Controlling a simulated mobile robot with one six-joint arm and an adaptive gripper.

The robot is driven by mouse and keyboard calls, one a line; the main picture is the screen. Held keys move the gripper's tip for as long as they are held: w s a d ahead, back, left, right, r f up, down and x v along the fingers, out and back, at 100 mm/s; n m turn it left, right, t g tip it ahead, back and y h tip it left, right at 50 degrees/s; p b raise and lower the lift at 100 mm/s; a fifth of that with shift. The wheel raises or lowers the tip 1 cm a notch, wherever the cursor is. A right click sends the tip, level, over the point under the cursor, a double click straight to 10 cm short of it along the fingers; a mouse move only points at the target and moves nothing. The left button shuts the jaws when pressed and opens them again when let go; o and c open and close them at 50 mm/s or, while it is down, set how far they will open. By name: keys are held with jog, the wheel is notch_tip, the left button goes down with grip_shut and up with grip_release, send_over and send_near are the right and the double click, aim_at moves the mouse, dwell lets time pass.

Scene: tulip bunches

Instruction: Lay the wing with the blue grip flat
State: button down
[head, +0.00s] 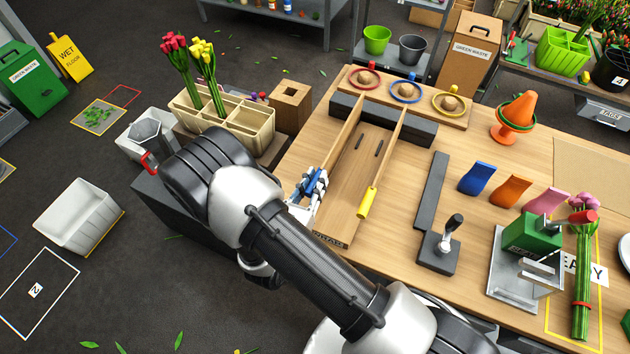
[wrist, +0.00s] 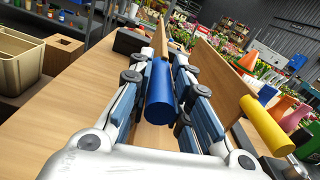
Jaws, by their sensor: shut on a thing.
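The wing with the blue grip (head: 345,128) is a thin wooden board standing on edge along the left side of the wooden bed (head: 352,185) on the table. In the wrist view its board (wrist: 160,40) runs away from me behind the blue grip (wrist: 160,95). My gripper (head: 314,186) is shut on the blue grip, with one finger on each side of it in the wrist view (wrist: 160,100). The fingers hide much of the grip in the head view.
The other wing (head: 390,145), with a yellow grip (head: 367,203), also stands on edge to the right. A dark block (head: 412,128) crosses the far end. A tulip rack (head: 240,122) is left of the table. A black lever device (head: 445,245) is right.

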jog(key=shift+a, duration=0.1)
dwell(0.4)
jog(key=w+a+f+n+b, duration=0.1)
jog(key=a+f+n, duration=0.1)
jog(key=n, duration=0.2)
jog(key=w+a+f+n+b, duration=0.1)
jog(key=w+a+f+n, duration=0.1)
jog(key=a+n, duration=0.1)
jog(key=w+a+f+n+b, duration=0.2)
jog(key=a+n, duration=0.1)
jog(key=n, duration=0.2)
jog(key=shift+a+f, duration=0.1)
jog(key=shift+f, duration=0.05)
jog(key=f+n+b, duration=0.1)
jog(key=f+n, duration=0.1)
jog(key=n, duration=0.1)
jog(key=shift+w+a+f+b, duration=0.15)
jog(key=shift+a+f+b, duration=0.05)
jog(key=shift+a+b, duration=0.2)
jog(key=shift+f+b, duration=0.4)
jog(key=shift+f, duration=0.35)
jog(key=shift+a, duration=0.1)
